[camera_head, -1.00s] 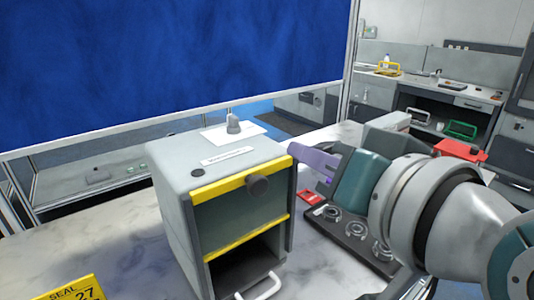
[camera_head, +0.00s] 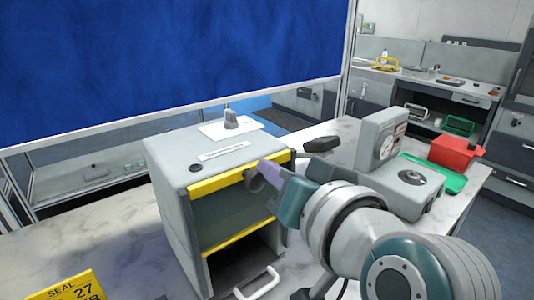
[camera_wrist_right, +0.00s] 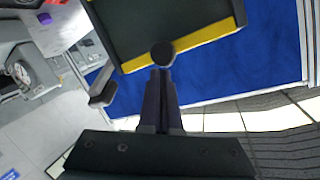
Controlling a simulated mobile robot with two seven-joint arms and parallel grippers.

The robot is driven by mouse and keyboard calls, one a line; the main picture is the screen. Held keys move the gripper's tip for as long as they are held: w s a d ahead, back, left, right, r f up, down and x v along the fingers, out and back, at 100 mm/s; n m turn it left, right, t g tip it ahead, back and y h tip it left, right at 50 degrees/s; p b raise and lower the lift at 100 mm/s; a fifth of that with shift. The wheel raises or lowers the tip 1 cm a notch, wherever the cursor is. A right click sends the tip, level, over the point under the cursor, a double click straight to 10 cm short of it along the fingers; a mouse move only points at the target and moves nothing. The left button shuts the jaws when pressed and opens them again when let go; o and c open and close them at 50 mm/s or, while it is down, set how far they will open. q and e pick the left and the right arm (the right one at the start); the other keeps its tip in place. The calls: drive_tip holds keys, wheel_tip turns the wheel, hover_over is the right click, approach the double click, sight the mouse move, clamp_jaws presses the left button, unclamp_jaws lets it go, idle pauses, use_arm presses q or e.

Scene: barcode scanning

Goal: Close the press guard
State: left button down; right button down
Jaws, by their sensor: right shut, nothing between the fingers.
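The press (camera_head: 170,200) is a grey box on the table, with a guard (camera_head: 235,212) across the upper part of its front. The guard is a dark green panel with yellow strips at top and bottom; below it the front is open and dark. A round dark knob (camera_head: 254,180) sits near the top strip. My right gripper (camera_head: 268,176) is shut and empty, its purple fingertips at the knob's right side. In the right wrist view the shut fingertips (camera_wrist_right: 161,74) point at the knob (camera_wrist_right: 163,53); I cannot tell whether they touch. My left gripper is not in view.
A white handle (camera_head: 258,284) sticks out at the press's lower front. A yellow seal sign (camera_head: 72,289) stands at front left. A grey device with a dial (camera_head: 384,148), a green tray (camera_head: 445,181) and a red container (camera_head: 455,151) are on the right. A blue panel stands behind.

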drive_tip(key=b, duration=0.8)
approach(259, 220)
drive_tip(key=r+x, duration=0.1)
drive_tip(key=x, duration=0.3)
drive_tip(key=shift+f, duration=0.45)
